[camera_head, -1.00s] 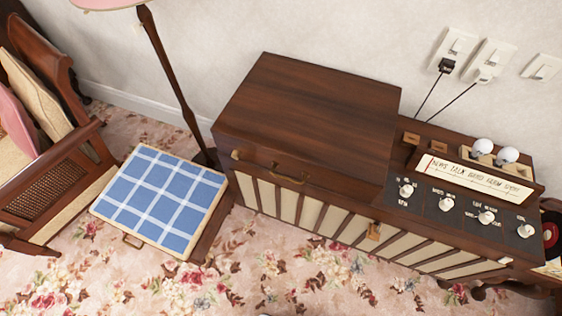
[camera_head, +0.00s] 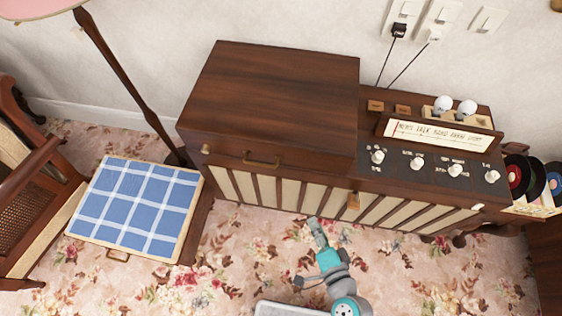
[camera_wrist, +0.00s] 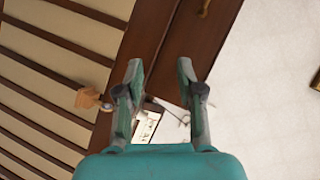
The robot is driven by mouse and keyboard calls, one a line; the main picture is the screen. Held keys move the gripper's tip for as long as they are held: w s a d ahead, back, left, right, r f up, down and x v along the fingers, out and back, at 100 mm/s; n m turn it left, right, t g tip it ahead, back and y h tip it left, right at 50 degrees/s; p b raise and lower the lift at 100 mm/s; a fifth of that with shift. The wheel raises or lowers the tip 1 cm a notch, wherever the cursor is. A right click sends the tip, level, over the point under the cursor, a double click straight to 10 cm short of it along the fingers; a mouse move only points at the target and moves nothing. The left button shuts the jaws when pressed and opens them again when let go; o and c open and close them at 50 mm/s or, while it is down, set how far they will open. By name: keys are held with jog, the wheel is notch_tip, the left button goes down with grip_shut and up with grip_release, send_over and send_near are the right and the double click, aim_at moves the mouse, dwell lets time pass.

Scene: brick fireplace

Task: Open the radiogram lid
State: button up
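The radiogram's dark brown wooden lid (camera_head: 275,90) is shut flat over the left part of the cabinet. A curved brass handle (camera_head: 262,162) is on its front edge. My gripper (camera_head: 317,226) is low in front of the cabinet's slatted front, apart from the handle and to its lower right. In the wrist view, the two fingers of my gripper (camera_wrist: 163,85) stand apart with nothing held between them. A brass piece (camera_wrist: 203,8) shows at the top of that view, and a small wooden latch (camera_wrist: 88,98) lies left of the fingers.
The control panel with white knobs (camera_head: 417,163) and a dial (camera_head: 440,135) is right of the lid. A blue checked case (camera_head: 135,208) and a lamp pole (camera_head: 120,75) stand left. Records (camera_head: 525,175) are at right. Floral carpet (camera_head: 250,240) lies open in front.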

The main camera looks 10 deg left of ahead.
aim_at(259, 164)
jog(key=w+a+y, duration=0.1)
jog(key=w+a, duration=0.4)
jog(key=a, duration=0.1)
jog(key=w+a+r+m+g+y, duration=0.1)
jog(key=w+a+y, duration=0.1)
jog(key=w+a, duration=0.3)
jog(key=w+a+m+y, duration=0.1)
jog(key=w+a+y, duration=0.1)
jog(key=w+a, duration=0.3)
jog(key=shift+w+a+r, duration=0.1)
jog(key=shift+w+a, duration=0.1)
jog(key=shift+a, duration=0.65)
jog(key=shift+w+a+r, duration=0.1)
jog(key=shift+w+a, duration=0.05)
jog(key=shift+a, duration=0.7)
grip_shut()
